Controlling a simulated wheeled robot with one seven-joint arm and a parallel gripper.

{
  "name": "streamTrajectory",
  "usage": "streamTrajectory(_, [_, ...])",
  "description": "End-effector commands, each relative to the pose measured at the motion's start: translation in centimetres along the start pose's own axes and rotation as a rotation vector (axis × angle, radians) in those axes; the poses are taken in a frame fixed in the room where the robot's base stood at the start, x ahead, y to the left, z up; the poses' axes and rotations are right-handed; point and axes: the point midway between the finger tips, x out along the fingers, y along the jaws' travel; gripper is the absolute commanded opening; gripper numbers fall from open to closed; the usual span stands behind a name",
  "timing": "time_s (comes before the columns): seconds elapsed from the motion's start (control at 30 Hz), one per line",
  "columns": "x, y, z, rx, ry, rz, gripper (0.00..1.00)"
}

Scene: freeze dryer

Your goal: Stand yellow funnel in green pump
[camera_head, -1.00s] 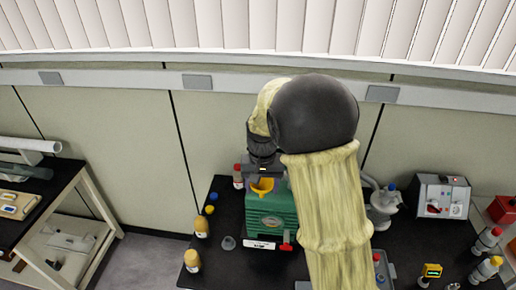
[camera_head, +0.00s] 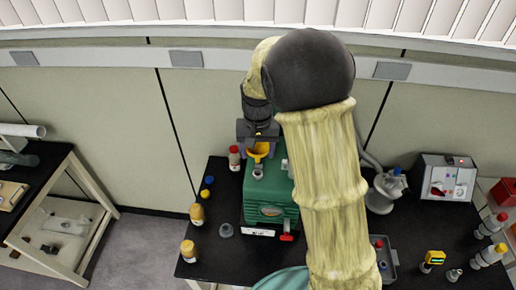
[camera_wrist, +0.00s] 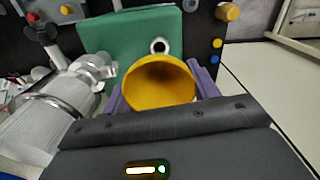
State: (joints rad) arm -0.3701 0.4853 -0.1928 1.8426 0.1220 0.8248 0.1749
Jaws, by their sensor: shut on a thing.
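The yellow funnel (camera_head: 259,149) is held in my gripper (camera_head: 258,140) above the back end of the green pump (camera_head: 270,190). In the wrist view the funnel (camera_wrist: 160,82) has its wide mouth toward the camera, and the purple fingers of my gripper (camera_wrist: 160,88) are on both sides of it. The green pump (camera_wrist: 120,38) shows behind it, with a round metal port (camera_wrist: 159,46) just beyond the funnel's rim. The funnel's spout is mostly hidden, and I cannot tell whether it touches the pump.
A red-capped bottle (camera_head: 234,158) stands left of the pump. Yellowish bottles (camera_head: 189,250) and a small grey piece (camera_head: 226,230) are at the table's left. A grey glass-like vessel (camera_head: 380,192) and a control box (camera_head: 443,177) are to the right.

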Motion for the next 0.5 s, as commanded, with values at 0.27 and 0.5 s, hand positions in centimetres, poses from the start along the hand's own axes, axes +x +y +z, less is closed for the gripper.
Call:
streamTrajectory(0.27, [1.4, 0.0, 0.0, 0.001, 0.000, 0.000, 0.38])
streamTrajectory(0.5, [3.1, 0.2, 0.0, 0.004, 0.000, 0.000, 0.38])
